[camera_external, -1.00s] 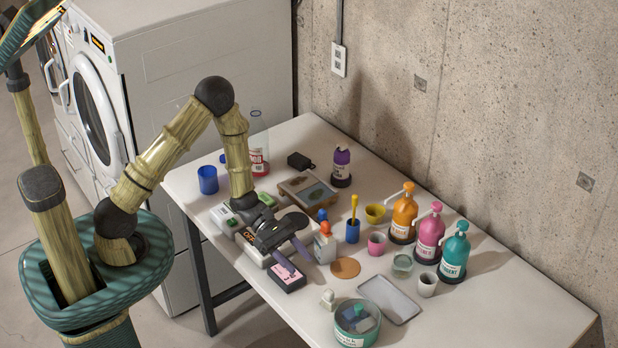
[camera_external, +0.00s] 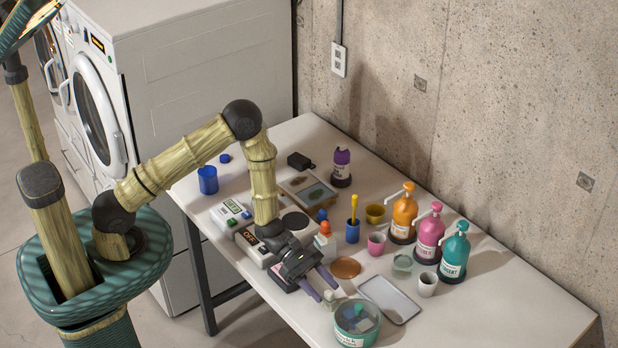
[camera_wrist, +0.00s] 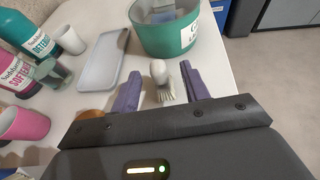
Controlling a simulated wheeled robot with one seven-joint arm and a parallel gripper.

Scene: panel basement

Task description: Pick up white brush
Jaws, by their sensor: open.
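The white brush (camera_wrist: 158,72) stands on the table with its rounded handle up and pale bristles down. In the wrist view it lies between the two purple fingers of my gripper (camera_wrist: 160,78), with space on both sides. In the external view the brush (camera_external: 329,303) is just off the fingertips of my gripper (camera_external: 324,288), partly hidden by them. My gripper is open and holds nothing. I cannot tell whether its fingertips are level with the brush.
A green tub (camera_external: 358,332) with blocks stands close beyond the brush. A grey tray (camera_external: 390,298) lies to its right. A brown disc (camera_external: 346,268), an orange-topped bottle (camera_external: 325,246) and several cups and pump bottles stand nearby. The front right table area is clear.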

